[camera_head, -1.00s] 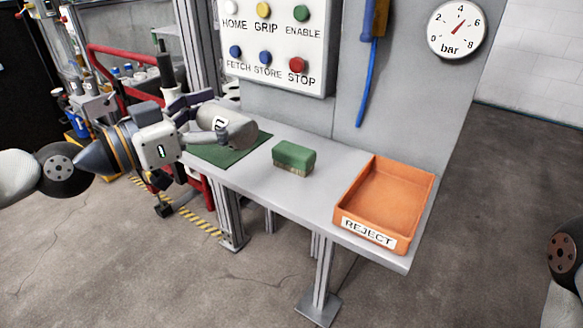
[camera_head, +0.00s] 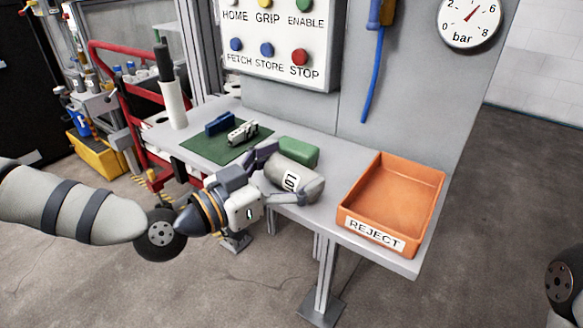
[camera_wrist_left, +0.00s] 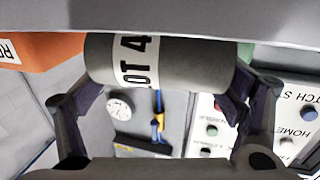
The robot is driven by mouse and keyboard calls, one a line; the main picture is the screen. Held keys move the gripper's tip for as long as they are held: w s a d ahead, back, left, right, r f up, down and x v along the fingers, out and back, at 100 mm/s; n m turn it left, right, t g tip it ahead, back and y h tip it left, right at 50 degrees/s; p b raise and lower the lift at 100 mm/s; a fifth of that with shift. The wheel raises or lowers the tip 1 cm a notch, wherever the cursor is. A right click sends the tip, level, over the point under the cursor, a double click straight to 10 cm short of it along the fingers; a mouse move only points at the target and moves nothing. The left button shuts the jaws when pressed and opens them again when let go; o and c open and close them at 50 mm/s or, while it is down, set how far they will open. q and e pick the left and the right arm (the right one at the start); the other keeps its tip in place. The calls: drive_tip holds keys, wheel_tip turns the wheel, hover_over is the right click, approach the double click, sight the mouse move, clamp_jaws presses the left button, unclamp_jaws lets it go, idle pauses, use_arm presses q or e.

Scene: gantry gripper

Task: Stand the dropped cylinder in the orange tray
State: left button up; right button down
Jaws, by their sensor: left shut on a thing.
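The cylinder (camera_head: 297,172) is grey with a white "LOT" label and lies roughly on its side in my left gripper (camera_head: 284,172). In the left wrist view the cylinder (camera_wrist_left: 195,62) spans between the two fingers, which are shut on it. It is held in front of the shelf, left of the orange tray (camera_head: 353,228) marked REJECT. The tray's visible floor is empty. In the left wrist view a corner of the orange tray (camera_wrist_left: 45,50) shows at the upper left. My right gripper is not in view.
A green block (camera_head: 299,150) stands just behind the cylinder. On the green mat (camera_head: 205,150) lie a blue block (camera_head: 219,123) and a grey metal piece (camera_head: 243,132). A white-and-dark upright object (camera_head: 173,100) stands at the left end. A button panel (camera_head: 275,45) hangs behind.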

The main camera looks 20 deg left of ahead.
use_arm(q)
drive_tip(key=shift+f, duration=0.15)
drive_tip(key=o, duration=1.6)
